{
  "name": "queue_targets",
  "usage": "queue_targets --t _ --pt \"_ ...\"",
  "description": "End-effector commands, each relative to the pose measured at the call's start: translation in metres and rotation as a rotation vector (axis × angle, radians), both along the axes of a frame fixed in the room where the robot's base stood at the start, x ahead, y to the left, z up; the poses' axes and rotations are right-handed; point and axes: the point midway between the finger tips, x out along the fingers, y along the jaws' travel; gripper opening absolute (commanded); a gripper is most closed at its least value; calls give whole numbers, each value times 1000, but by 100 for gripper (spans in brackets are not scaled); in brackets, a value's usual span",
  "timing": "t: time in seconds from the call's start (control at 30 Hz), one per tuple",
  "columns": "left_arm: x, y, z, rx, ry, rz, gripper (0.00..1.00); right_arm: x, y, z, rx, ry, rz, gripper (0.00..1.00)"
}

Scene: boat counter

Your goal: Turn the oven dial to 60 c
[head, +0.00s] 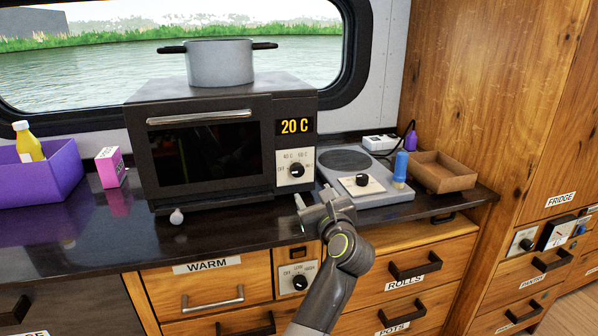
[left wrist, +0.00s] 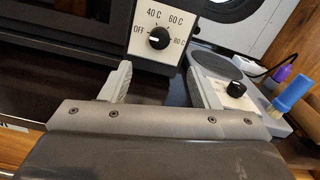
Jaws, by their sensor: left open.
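The black oven (head: 205,145) stands on the dark counter and its display (head: 295,126) reads 20 C. Its black dial (head: 297,170) sits on a white plate below the display. In the left wrist view the dial (left wrist: 159,38) is ringed by OFF, 40 C, 60 C and 80 C marks; its pointer is too small to read surely. My left gripper (head: 317,199) is open and empty, in front of and below the dial, apart from it. In the left wrist view its fingers (left wrist: 162,85) stand either side, with the dial beyond them. My right gripper is not in view.
A pot (head: 220,63) stands on the oven. A purple bin (head: 60,178) is at left. A drawer-front dial (head: 299,281) is below the counter.

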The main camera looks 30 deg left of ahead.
Motion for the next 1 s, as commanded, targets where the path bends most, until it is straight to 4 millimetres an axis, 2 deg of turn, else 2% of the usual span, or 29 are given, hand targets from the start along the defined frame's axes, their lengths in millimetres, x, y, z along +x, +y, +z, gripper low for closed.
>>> queue_targets --t 0.37,0.53,0.73,1.0 --pt "49 60 3 5 2 5 56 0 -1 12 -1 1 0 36" --pt "68 82 2 3 2 4 56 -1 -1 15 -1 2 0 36" --pt "81 96 0 2 2 2 56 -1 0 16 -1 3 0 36" --pt "85 100 0 1 0 1 56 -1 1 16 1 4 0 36"
